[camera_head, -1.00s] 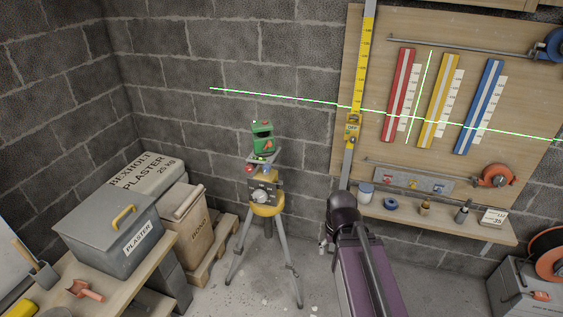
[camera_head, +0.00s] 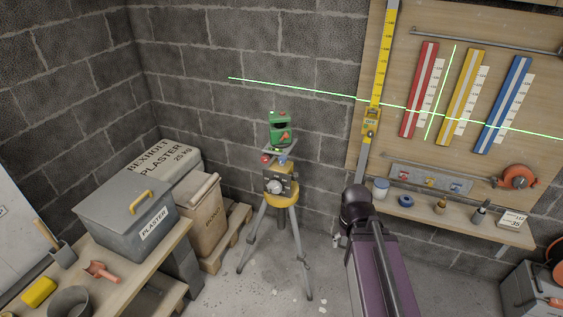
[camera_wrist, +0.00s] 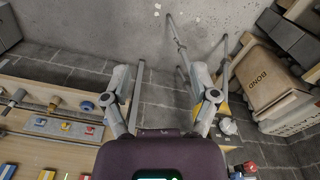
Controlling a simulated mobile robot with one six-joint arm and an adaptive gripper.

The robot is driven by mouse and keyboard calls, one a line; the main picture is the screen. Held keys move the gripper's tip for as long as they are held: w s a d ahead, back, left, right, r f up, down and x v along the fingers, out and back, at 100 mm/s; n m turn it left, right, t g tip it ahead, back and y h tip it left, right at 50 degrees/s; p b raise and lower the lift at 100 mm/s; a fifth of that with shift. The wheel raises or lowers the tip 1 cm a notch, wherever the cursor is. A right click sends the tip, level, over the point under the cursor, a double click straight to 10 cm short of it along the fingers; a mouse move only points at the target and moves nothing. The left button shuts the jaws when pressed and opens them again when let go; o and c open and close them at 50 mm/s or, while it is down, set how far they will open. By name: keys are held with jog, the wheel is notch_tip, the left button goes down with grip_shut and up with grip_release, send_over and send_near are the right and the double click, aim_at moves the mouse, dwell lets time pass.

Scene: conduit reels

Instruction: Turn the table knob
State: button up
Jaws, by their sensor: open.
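A tripod (camera_head: 295,245) with a yellow head carries a dark scale plate with a pale grey knob (camera_head: 275,187) on its front. I cannot tell which one is the table knob. In the wrist view the pale knob (camera_wrist: 228,126) shows beyond my right finger. My gripper (camera_wrist: 160,85) is open, with nothing between its fingers. In the head view my arm hides most of it, right of the tripod and apart from it.
A board with red, yellow and blue levels (camera_head: 517,95) and a shelf (camera_head: 450,218) stand at the right. A workbench (camera_head: 125,265) with a grey plaster box (camera_head: 125,215) and a bond bag (camera_head: 210,212) are left of the tripod. Bare floor lies around the tripod legs.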

jog(key=w+f+t+h+b, duration=0.3)
jog(key=w+h+b, duration=0.15)
jog(key=w, duration=0.35)
jog(key=n+t+h+b, duration=0.2)
jog(key=n+t+b, duration=0.2)
jog(key=t+b, duration=0.85)
send_near(281, 160)
jog(key=s+f+t+p, duration=0.1)
jog(key=s+t, duration=0.1)
jog(key=s, duration=0.1)
jog(key=shift+s+a+g+y, duration=0.15)
jog(key=shift+a+g+y, duration=0.1)
jog(key=shift+f, duration=0.1)
jog(key=x, duration=1.4)
